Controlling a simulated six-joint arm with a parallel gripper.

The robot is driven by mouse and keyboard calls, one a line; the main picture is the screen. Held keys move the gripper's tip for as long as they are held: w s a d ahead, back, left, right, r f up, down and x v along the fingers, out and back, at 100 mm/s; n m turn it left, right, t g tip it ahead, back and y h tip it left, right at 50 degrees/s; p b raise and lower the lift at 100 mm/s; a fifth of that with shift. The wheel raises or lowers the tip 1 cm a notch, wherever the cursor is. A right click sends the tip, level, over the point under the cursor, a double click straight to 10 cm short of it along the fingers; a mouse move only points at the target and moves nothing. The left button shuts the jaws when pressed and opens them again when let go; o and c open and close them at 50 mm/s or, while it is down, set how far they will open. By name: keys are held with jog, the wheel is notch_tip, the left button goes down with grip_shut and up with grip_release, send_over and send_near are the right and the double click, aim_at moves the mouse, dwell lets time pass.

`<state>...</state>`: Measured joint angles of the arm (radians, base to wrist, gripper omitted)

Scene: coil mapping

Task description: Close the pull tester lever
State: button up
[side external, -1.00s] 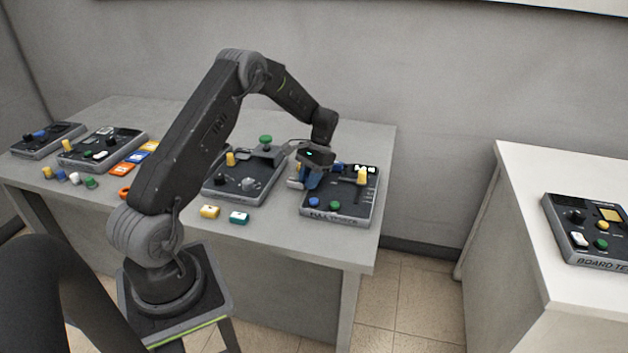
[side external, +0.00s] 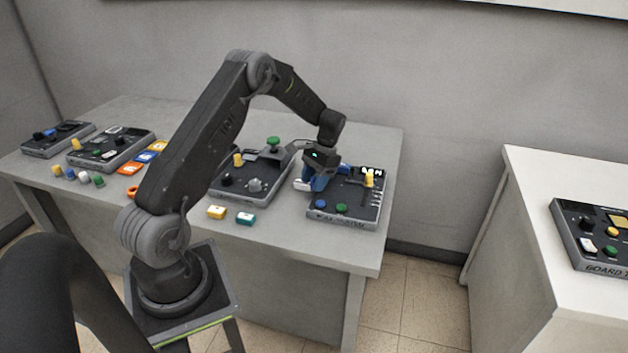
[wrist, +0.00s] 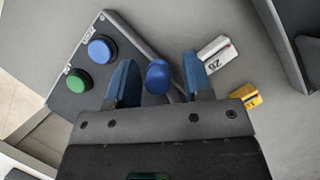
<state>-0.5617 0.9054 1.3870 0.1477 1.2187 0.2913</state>
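The pull tester appears to be the dark, grey-edged panel (side external: 335,208) at the right end of the table; its front lettering is blurred. It carries a yellow knob, a small display, and blue and green buttons. In the wrist view, a blue lever knob (wrist: 158,76) stands between the two blue fingers of my gripper (wrist: 160,84). Gaps show on both sides, so the fingers look open around it. The side view shows my gripper (side external: 318,180) low over the panel's left part. The lever's shaft is mostly hidden by the gripper.
A white block (wrist: 215,55) and a yellow block (wrist: 247,96) lie beside the panel in the wrist view. Another panel with a green-topped post (side external: 273,144) stands close on the left. A teal block (side external: 245,218) lies in front. A separate white table (side external: 520,250) stands right.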

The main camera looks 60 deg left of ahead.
jog(key=v, duration=1.3)
jog(key=shift+w+r, duration=0.15)
jog(key=shift+r, duration=0.25)
jog(key=s+d+r+m+t+y, duration=0.1)
jog(key=s+d+r+t, duration=0.15)
jog(key=d+r, duration=0.5)
jog(key=s+d+r+t+y, duration=0.1)
jog(key=s+d+r+t, duration=0.1)
jog(key=s+d+r, duration=0.35)
jog(key=s+d+t, duration=0.1)
jog(key=s+d, duration=0.4)
jog(key=s+d+t, duration=0.2)
jog(key=s+d, duration=0.3)
jog(key=s, duration=0.1)
jog(key=s+d+m+t+h, duration=0.1)
jog(key=s+d+t, duration=0.1)
jog(key=s+d, duration=0.3)
jog(key=shift+s+d+f+t, duration=0.25)
jog(key=shift+s+f, duration=0.1)
jog(key=shift+s, duration=0.3)
jog(key=shift+c, duration=0.4)
